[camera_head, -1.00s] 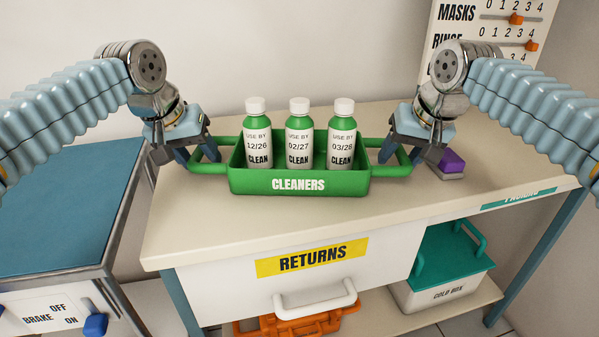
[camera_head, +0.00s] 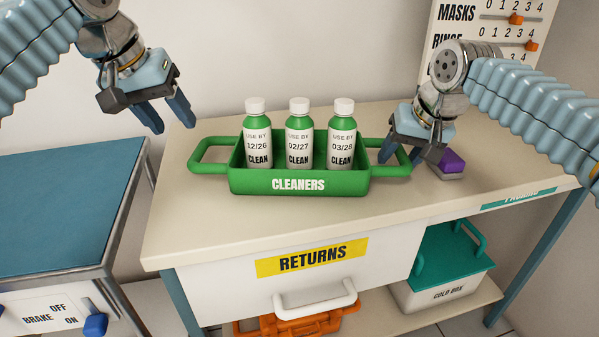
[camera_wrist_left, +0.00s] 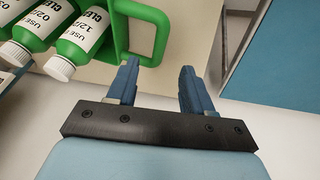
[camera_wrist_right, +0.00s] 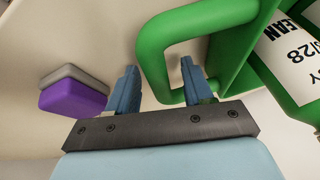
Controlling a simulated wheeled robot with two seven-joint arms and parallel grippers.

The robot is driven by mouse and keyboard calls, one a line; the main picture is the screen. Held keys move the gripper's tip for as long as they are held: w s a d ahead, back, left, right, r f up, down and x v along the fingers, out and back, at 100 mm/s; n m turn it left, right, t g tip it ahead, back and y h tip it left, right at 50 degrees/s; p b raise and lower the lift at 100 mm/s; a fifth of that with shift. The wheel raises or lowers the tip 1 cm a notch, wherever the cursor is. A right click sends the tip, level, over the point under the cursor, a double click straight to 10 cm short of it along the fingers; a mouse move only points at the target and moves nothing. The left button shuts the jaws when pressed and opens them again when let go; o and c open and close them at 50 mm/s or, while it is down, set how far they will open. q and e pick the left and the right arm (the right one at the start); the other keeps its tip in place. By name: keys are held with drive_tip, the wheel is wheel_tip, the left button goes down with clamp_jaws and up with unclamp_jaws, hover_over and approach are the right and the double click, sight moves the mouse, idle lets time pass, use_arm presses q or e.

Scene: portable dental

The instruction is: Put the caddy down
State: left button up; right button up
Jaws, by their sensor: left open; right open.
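The green caddy (camera_head: 300,185) marked CLEANERS sits on the beige counter (camera_head: 210,226) with three white-capped green bottles (camera_head: 299,135) upright in it. My left gripper (camera_head: 170,118) is open and empty, raised up and left of the caddy's left handle (camera_head: 204,156). In the left wrist view that handle (camera_wrist_left: 150,30) is beyond the fingers, apart from them. My right gripper (camera_head: 400,158) is open at the caddy's right handle (camera_wrist_right: 160,60). In the right wrist view its fingers (camera_wrist_right: 158,88) are on either side of the handle's bar; whether they touch it cannot be told.
A purple-and-grey block (camera_head: 451,164) lies on the counter beside my right gripper. A RETURNS drawer (camera_head: 220,285) is below the front edge. A blue-topped cart (camera_head: 60,220) stands left. A teal-lidded box (camera_head: 450,285) is on the lower shelf.

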drive_tip(key=v, duration=1.2)
